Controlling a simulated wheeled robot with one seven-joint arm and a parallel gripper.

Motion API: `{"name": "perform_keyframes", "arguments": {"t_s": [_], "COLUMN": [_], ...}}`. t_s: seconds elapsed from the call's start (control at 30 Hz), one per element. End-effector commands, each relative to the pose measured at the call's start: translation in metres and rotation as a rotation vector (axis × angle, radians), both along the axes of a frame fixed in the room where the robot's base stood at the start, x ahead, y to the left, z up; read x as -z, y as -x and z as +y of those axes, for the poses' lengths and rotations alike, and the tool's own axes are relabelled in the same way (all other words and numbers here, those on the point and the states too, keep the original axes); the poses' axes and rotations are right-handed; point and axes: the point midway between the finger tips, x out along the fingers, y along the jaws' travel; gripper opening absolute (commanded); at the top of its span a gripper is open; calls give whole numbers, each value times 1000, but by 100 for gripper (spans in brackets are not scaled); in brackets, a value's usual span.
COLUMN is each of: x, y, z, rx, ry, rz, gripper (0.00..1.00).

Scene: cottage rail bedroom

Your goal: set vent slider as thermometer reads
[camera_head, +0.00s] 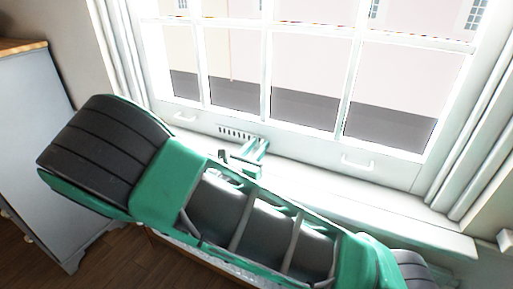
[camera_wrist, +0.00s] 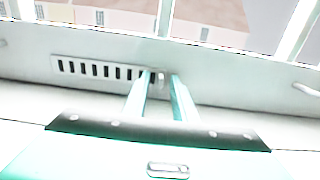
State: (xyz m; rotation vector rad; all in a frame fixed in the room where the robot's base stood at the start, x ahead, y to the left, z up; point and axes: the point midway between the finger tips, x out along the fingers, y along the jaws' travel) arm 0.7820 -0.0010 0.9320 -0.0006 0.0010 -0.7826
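The vent (camera_head: 237,132) is a pale slotted strip in the window's bottom rail. In the wrist view the vent (camera_wrist: 98,69) shows a row of dark slots at left of centre. A small pale knob (camera_wrist: 161,79), seemingly the slider, is at the right end of the slots. My gripper (camera_wrist: 162,78) is open, its two green fingers reaching to the rail with the knob between their tips. A gap shows on the knob's sides; contact cannot be told. In the head view my gripper (camera_head: 260,146) is at the vent's right end. I see no thermometer in either view.
The white window sill (camera_head: 375,199) runs below the rail and looks clear at right. A window handle (camera_head: 357,163) is right of the vent, another (camera_head: 184,118) left. Curtains (camera_head: 478,130) hang at the sides. A grey cabinet (camera_head: 40,130) stands at far left.

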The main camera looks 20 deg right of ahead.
Motion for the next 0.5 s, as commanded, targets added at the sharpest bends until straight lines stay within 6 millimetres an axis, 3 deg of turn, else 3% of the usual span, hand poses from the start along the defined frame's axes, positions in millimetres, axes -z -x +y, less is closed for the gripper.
{"name": "perform_keyframes", "arguments": {"t_s": [0.17,0.3,0.5], "x": [0,0,0], "y": [0,0,0], "z": [0,0,0], "rx": [0,0,1], "ry": [0,0,0], "rz": [0,0,0], "gripper": [25,0,0]}}
